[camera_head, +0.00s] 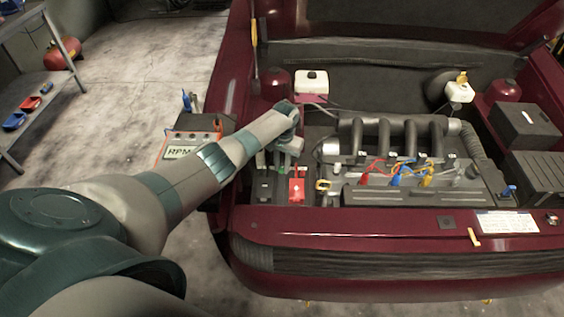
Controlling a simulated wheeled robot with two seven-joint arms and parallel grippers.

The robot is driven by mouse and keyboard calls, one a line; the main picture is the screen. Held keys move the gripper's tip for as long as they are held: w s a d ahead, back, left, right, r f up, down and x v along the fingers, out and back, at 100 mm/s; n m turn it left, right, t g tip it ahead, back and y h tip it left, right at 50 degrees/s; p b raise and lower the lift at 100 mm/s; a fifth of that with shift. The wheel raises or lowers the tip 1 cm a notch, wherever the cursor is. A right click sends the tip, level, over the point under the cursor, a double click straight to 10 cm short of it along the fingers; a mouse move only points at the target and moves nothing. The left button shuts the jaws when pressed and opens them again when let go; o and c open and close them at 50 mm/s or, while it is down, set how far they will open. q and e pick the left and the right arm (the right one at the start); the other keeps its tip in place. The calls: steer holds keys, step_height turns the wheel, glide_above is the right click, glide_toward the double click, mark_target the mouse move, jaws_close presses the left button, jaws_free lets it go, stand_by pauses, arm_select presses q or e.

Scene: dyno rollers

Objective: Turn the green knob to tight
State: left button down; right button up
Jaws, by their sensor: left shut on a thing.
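My left arm reaches in from the left over the engine bay of a dark red car. My left gripper (281,164) points down at the battery (264,188) on the left side of the bay and is shut on the green knob. Only a small bit of green (283,174) shows below the fingers, so most of the knob and its setting are hidden. A red terminal cover (296,190) sits just right of it. My right gripper is not in view.
The engine (400,140) with red, blue and yellow leads lies right of the gripper. The car's front edge (380,222) runs below it. An RPM meter (182,152) stands left of the car, partly behind my arm. A shelf (60,92) is at far left.

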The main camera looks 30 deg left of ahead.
arm_select(q)
steer(key=n+p, duration=0.1)
steer(key=n, duration=0.2)
steer(key=shift+w+r+n, duration=0.1)
steer(key=shift+r+n, duration=0.05)
steer(key=shift+n, duration=0.15)
steer(key=shift+n+p, duration=0.55)
steer(key=shift+n, duration=0.75)
steer(key=shift+a, duration=0.1)
steer(key=c, duration=1.5)
jaws_free()
steer(key=shift+c, duration=0.2)
steer(key=shift+r, duration=0.7)
step_height(320, 180, up, 16)
steer(key=b, duration=0.1)
steer(key=shift+w+d+b, duration=0.2)
steer(key=shift+d+b, duration=0.1)
